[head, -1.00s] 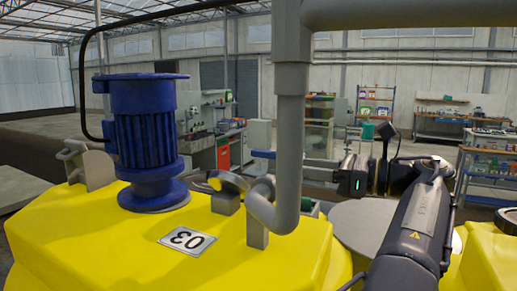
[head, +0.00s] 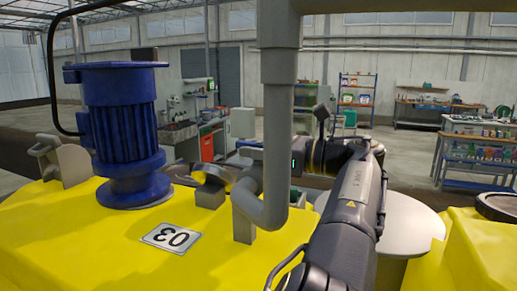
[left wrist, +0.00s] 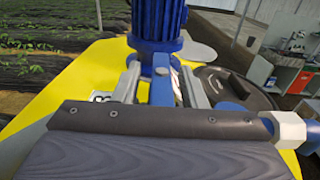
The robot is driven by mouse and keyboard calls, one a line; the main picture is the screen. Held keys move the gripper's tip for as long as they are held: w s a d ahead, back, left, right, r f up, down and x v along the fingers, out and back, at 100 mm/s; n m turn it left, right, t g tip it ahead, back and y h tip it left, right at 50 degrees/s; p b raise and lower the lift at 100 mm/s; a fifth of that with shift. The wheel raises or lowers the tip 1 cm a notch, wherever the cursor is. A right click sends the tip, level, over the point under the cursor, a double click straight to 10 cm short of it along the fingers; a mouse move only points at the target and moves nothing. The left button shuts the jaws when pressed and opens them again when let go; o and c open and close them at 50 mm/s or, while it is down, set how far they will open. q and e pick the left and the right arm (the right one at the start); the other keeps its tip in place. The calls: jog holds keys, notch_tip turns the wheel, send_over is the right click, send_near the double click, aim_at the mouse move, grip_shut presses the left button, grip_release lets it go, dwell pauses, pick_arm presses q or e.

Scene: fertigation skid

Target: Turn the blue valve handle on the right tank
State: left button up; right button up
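The blue valve handle shows as a small blue bar (head: 246,143) behind the grey upright pipe in the head view. My left gripper (head: 248,156) reaches in from the right behind that pipe, which hides part of it. In the left wrist view a blue bar (left wrist: 162,88) lies between the two grey fingers of my left gripper (left wrist: 160,82). The fingers are apart, with gaps seeming to show beside the bar. Another blue piece (left wrist: 240,112) leads to a pale hex nut (left wrist: 289,129) at the right. My right gripper is not in view.
A yellow tank marked 03 (head: 90,245) carries a blue motor (head: 122,115). The thick grey pipe (head: 277,120) stands close before my left gripper. Another yellow tank (head: 470,245) is at the right. Shelves and benches stand far back.

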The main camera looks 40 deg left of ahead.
pick_arm(q)
jog(key=shift+c, duration=0.5)
grip_shut()
jog(key=shift+n+g+h, duration=0.8)
jog(key=shift+n+g, duration=0.25)
jog(key=shift+g, duration=0.4)
jog(key=shift+n+g+h, duration=0.8)
jog(key=shift+n+g, duration=0.25)
jog(key=shift+g, duration=0.4)
jog(key=shift+o, duration=0.5)
grip_release()
